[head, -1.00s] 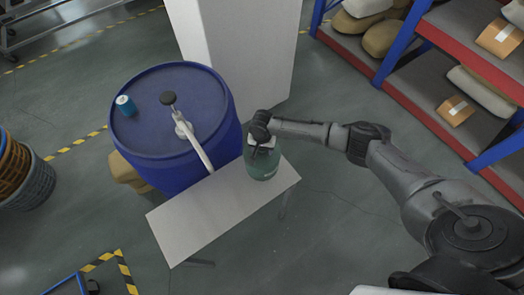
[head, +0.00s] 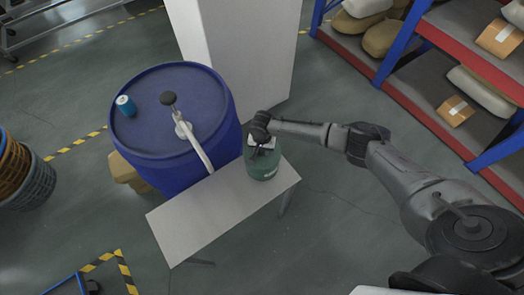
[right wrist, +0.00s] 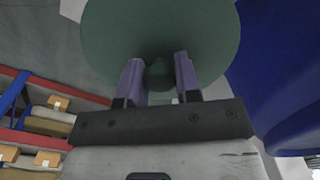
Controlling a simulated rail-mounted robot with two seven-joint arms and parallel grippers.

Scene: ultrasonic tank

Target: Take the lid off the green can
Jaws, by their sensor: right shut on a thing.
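The green can (head: 265,171) stands on the right end of the light table in the head view. My right gripper (head: 257,151) comes down on its top from above. In the right wrist view the round green lid (right wrist: 160,25) fills the top middle, and its small knob (right wrist: 159,75) sits between the two fingers of my right gripper (right wrist: 158,78). The gripper is shut on this knob. The gripper hides much of the can's top in the head view, so I cannot tell whether there is a gap between lid and can. My left gripper is not in view.
A blue drum (head: 212,122) with a pump handle and a small blue can (head: 125,105) on top stands left of the table (head: 205,217). A white pillar (head: 240,50) rises behind. Shelves (head: 425,95) stand at the right. The table's front left part is bare.

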